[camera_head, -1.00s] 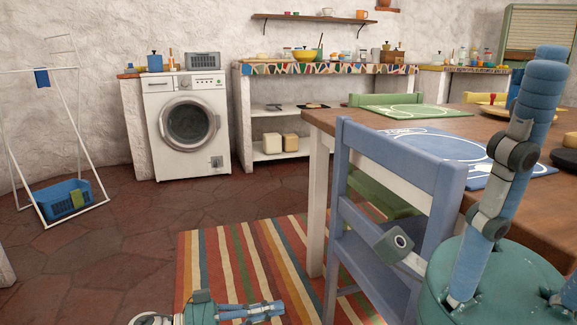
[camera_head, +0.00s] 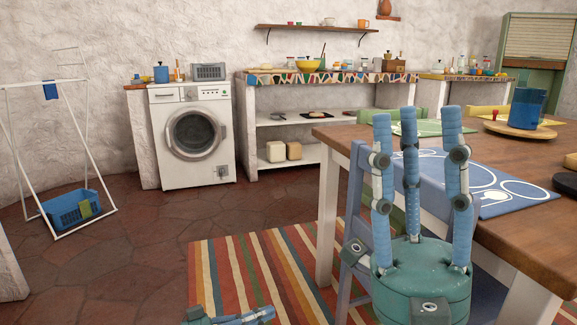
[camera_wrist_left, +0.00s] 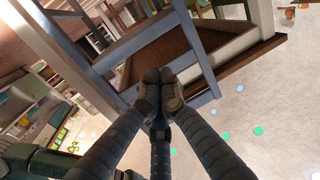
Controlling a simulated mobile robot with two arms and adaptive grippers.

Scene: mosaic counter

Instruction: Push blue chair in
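The blue chair (camera_head: 355,195) stands at the near left edge of the wooden table (camera_head: 545,200). My right gripper (camera_head: 418,115) stands in front of its backrest, with three blue fingers upright and spread, holding nothing. It hides much of the chair; whether it touches the chair cannot be told. My left gripper (camera_head: 240,318) shows only partly at the bottom edge, low over the striped rug. In the left wrist view its fingertips (camera_wrist_left: 160,85) are drawn together with nothing visible between them. The chair's blue-grey frame (camera_wrist_left: 203,62) appears beyond them.
A striped rug (camera_head: 245,268) lies left of the chair. A white table leg (camera_head: 328,205) stands beside the chair. A washing machine (camera_head: 192,140) and a drying rack (camera_head: 75,140) are at the back. The tiled floor (camera_head: 130,240) on the left is clear.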

